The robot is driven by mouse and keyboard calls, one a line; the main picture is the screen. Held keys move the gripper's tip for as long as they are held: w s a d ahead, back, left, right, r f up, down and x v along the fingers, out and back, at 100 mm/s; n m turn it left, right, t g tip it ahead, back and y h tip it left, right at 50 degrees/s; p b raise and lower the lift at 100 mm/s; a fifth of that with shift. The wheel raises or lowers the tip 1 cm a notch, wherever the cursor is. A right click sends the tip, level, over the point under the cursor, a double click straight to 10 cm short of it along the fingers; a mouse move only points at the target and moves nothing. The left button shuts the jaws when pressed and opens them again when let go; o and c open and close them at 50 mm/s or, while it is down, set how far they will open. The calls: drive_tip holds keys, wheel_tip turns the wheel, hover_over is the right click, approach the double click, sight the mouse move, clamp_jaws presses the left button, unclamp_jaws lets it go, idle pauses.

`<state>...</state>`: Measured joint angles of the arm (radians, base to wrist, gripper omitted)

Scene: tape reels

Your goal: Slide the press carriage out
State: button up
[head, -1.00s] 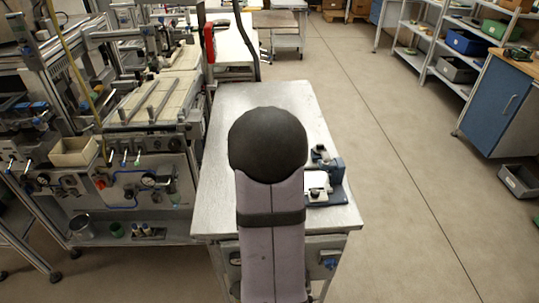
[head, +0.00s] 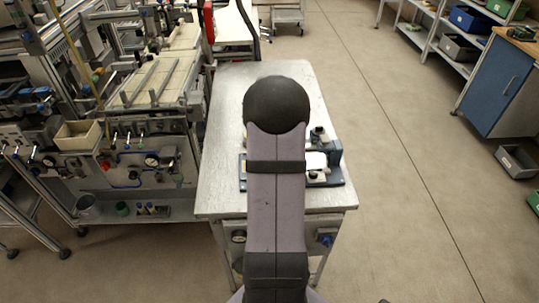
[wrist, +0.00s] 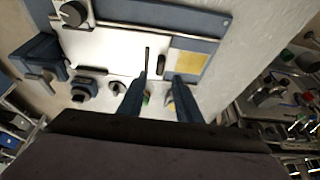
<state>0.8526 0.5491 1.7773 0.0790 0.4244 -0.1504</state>
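The press (head: 335,172) sits on the metal table, with a blue base, a white plate and dark knobs. My arm covers its middle in the head view. In the wrist view I look down on its white plate, which I take for the carriage (wrist: 105,50), with a round black knob (wrist: 73,13) and a thin dark upright bar (wrist: 148,60). A small dark piece lies just right of that bar. My gripper (wrist: 160,80) is open, its two dark fingers apart over the plate's lower right. I cannot tell whether they touch anything. The head view hides the gripper.
A yellow label (wrist: 188,66) is on the blue base beside the plate. The metal table (head: 225,130) is clear left of the press. A machine bench (head: 130,150) stands close on the left. Open floor lies to the right, with a blue cabinet (head: 495,85) beyond.

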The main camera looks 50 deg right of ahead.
drive_tip(key=shift+p+x, duration=0.75)
drive_tip(key=shift+x, duration=2.05)
drive_tip(key=shift+a, duration=0.1)
clamp_jaws()
